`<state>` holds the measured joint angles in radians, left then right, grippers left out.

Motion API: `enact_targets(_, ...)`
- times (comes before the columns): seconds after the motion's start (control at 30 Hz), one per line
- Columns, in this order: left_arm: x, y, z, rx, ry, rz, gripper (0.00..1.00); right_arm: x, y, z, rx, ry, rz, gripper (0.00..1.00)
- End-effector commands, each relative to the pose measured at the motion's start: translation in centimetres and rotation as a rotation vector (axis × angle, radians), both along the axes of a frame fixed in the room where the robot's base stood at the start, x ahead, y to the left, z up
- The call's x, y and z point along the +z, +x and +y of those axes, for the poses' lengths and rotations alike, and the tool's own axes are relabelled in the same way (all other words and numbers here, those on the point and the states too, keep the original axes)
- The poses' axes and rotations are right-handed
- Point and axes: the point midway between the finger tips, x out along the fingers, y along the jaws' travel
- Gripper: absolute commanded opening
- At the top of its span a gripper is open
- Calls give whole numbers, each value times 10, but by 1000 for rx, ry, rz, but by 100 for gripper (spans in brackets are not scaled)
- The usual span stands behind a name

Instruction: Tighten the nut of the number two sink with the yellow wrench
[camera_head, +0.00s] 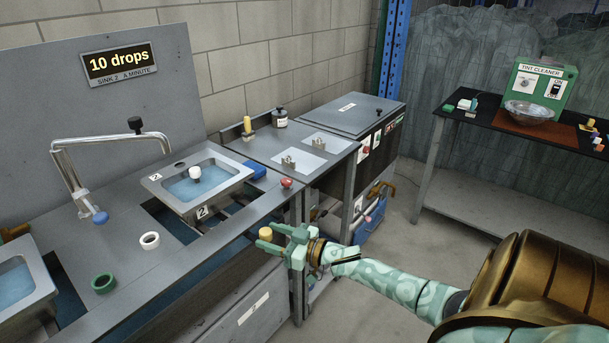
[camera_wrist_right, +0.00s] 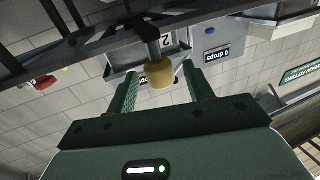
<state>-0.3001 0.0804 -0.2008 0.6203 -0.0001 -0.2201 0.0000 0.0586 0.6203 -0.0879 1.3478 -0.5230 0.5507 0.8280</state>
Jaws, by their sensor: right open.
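The sink marked 2 (camera_head: 153,179) is set in the bench at left and holds blue water with a white ball. It also shows upside down in the wrist view (camera_wrist_right: 118,60). In the wrist view the yellow cylinder (camera_wrist_right: 160,74) is on a grey rod, between my right fingers. I cannot tell whether it is the wrench's handle. My right gripper (camera_head: 273,238) is open around it, with no visible grip. The nut under the sink is hidden. My left gripper is not in view.
A white ring (camera_head: 149,240) and green ring (camera_head: 103,283) lie on the bench front. A chrome faucet (camera_head: 65,165) arches left of the sink. A blue block (camera_head: 256,169) and red knob (camera_head: 286,183) are right of it. A yellow piece (camera_head: 247,122) stands further back.

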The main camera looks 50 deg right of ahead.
Motion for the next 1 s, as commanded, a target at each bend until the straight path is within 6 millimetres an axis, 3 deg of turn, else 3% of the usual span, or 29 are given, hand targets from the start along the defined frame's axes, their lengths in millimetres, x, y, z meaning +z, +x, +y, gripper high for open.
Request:
enact_targets(0.2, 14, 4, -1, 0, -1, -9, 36, 2, -59, -21, -1, -1, 4, 52)
enact_targets(0.43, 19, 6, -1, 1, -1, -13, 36, 1, -101, -36, -1, 0, 3, 52)
enact_targets(0.6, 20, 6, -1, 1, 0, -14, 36, 1, -112, -40, 0, -1, 1, 52)
enact_targets(1.0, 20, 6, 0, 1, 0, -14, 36, 0, -113, -41, 0, -1, 0, 52)
